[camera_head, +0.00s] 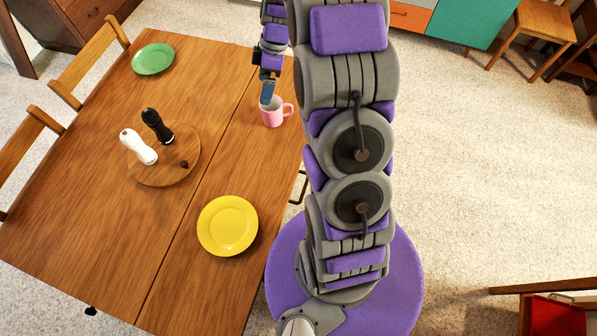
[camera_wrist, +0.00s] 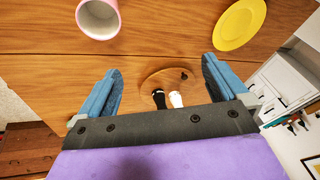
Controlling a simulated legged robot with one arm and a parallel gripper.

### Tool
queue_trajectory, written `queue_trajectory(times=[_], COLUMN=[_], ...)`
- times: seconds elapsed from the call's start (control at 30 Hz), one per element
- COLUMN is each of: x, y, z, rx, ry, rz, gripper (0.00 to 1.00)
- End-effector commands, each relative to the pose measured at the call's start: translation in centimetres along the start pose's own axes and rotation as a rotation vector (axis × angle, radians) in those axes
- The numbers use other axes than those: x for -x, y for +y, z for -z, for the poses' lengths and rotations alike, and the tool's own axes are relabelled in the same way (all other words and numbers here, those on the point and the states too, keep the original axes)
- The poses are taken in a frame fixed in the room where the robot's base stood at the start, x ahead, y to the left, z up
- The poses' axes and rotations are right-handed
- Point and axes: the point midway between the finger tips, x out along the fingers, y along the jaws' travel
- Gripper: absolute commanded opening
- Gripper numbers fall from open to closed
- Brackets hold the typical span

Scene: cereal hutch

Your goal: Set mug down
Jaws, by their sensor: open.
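A pink mug (camera_head: 273,112) stands upright on the wooden table (camera_head: 190,215) near its right edge. It also shows at the top left of the wrist view (camera_wrist: 98,18), beyond and to the left of the fingertips. My gripper (camera_head: 268,88) is at the mug's rim in the head view, where one blue finger overlaps the mug. In the wrist view my gripper (camera_wrist: 162,75) has its two blue fingers wide apart with nothing between them close up. Whether a finger touches the mug cannot be told.
A yellow plate (camera_head: 228,226) lies nearer on the table, and a green plate (camera_head: 153,59) lies at the far left. A round wooden board (camera_head: 180,172) holds a white shaker (camera_head: 138,146) and a black shaker (camera_head: 157,126). Chairs (camera_head: 92,62) line the left side.

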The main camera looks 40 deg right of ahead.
Motion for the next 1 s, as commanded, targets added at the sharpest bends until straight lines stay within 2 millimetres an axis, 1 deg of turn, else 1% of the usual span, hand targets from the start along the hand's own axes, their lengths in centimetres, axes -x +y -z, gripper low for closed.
queue_trajectory(times=[0.03,0.1,0.17,0.2,0.27,0.3,0.43,0.5,0.67,0.8,0.9,1.0], x=[1.2,2.2,3.0,3.5,4.2,4.7,5.8,6.3,7.1,7.3,7.3,7.1], y=[-1.9,-4.4,-6.5,-8.0,-10.3,-11.8,-16.7,-19.4,-25.1,-29.8,-32.7,-34.9], z=[1.0,1.9,2.5,2.8,3.3,3.5,3.8,3.6,2.7,1.1,-0.2,-1.4], rx=[-0.037,-0.103,-0.161,-0.2,-0.259,-0.297,-0.425,-0.494,-0.655,-0.796,-0.892,-0.971], ry=[-0.014,-0.038,-0.056,-0.07,-0.09,-0.103,-0.148,-0.171,-0.217,-0.25,-0.267,-0.276], rz=[-0.002,0.004,0.004,0.003,0.001,-0.005,-0.02,-0.031,-0.074,-0.123,-0.16,-0.195], gripper=[1.0,1.0,1.0,1.0,1.0,1.0,1.0,1.0,1.0,1.0,1.0,1.0])
